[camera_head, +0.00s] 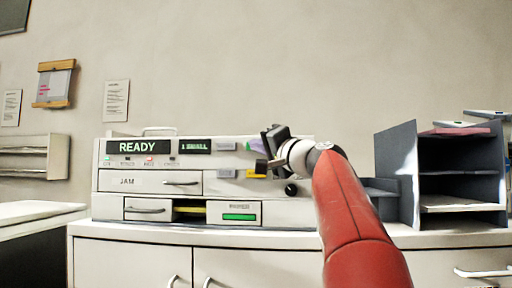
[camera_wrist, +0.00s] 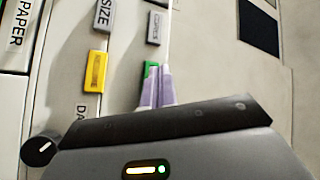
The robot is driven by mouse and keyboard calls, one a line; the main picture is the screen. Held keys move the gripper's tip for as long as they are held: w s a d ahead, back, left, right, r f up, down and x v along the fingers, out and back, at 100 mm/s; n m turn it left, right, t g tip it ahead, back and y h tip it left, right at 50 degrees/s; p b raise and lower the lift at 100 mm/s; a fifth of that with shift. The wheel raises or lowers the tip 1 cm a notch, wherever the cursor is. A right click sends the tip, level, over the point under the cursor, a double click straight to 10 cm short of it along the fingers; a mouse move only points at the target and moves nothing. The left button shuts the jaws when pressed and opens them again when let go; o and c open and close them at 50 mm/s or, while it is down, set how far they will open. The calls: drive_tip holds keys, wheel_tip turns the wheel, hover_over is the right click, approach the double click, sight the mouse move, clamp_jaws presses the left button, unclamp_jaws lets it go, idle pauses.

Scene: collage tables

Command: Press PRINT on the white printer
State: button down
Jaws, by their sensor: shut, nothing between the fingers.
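The white printer (camera_head: 150,205) stands on a cabinet in the head view, with a dark display reading READY (camera_head: 138,147). My gripper (camera_head: 252,145) is at the upper right of its front panel. In the wrist view my gripper's pale purple fingertips (camera_wrist: 157,80) are shut together and empty. They are right at a green button (camera_wrist: 151,68) and hide most of it, including any label. I cannot tell whether they touch it. A yellow button (camera_wrist: 96,71) reading RESUME and a grey button (camera_wrist: 154,28) that seems to read COPIES are beside it.
A black knob (camera_head: 291,189) is low on the panel; it also shows in the wrist view (camera_wrist: 40,148). A grey shelf organizer (camera_head: 398,170) with trays stands to the right. My red arm covers the printer's right end.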

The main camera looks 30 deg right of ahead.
drive_tip(key=shift+w+d, duration=0.1)
drive_tip(key=shift+w, duration=0.1)
drive_tip(key=shift+w+d, duration=0.15)
drive_tip(key=shift+w, duration=0.05)
drive_tip(key=shift+w+d+p, duration=0.25)
drive_tip(key=shift+w+p, duration=0.05)
drive_tip(key=shift+w, duration=0.05)
idle(1.0)
drive_tip(key=shift+s, duration=0.1)
drive_tip(key=shift+s+a+b, duration=0.5)
drive_tip(key=shift+s+b, duration=0.1)
